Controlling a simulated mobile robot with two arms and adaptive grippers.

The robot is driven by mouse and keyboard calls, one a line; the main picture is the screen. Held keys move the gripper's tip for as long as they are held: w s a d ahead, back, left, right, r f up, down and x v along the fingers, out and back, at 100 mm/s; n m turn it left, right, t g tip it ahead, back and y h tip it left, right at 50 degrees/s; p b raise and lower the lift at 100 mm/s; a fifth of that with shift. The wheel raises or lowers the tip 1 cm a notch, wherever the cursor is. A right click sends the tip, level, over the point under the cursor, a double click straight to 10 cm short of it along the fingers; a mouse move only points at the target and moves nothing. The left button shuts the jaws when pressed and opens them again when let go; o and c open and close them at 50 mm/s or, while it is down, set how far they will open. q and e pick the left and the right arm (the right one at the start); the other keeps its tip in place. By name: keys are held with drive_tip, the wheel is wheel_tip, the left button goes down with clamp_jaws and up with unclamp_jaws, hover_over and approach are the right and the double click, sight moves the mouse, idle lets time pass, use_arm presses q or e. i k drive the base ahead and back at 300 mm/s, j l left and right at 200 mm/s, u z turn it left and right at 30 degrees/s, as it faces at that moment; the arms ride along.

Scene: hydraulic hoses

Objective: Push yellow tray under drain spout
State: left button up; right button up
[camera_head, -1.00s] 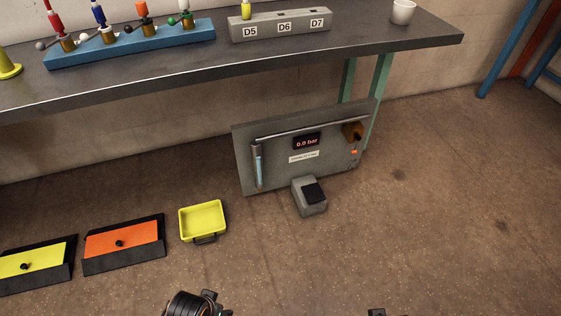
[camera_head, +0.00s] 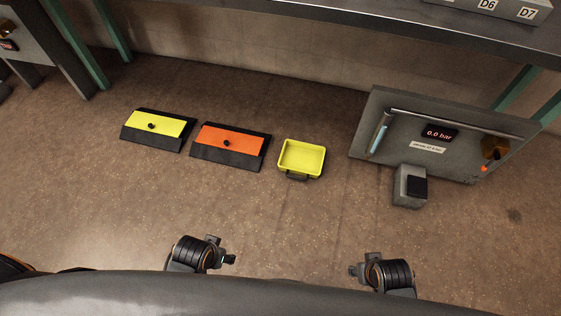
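The yellow tray (camera_head: 302,157) sits on the floor, open side up, with a dark handle on its near side. It looks empty. A grey panel (camera_head: 400,131) stands to its right under the bench, with a 0.0 bar display. A brass-coloured fitting (camera_head: 494,148) is at the panel's right end; I cannot tell whether it is the drain spout. The tray is well left of it. My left gripper (camera_head: 226,259) and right gripper (camera_head: 357,270) are at the bottom, nearer than the tray and apart from it. Their finger openings are not clear.
An orange-topped wedge (camera_head: 232,139) and a yellow-topped wedge (camera_head: 158,125) lie left of the tray. A grey pedal box (camera_head: 410,187) stands before the panel, right of the tray. The bench (camera_head: 380,31) overhangs behind. The floor between my grippers and tray is clear.

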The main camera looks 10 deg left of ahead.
sight(297, 157)
drive_tip(key=i+j, duration=0.5)
drive_tip(key=i+j+z, duration=0.45)
drive_tip(key=z, duration=0.3)
drive_tip(key=i+j+z, duration=0.15)
drive_tip(key=j+z, duration=0.2)
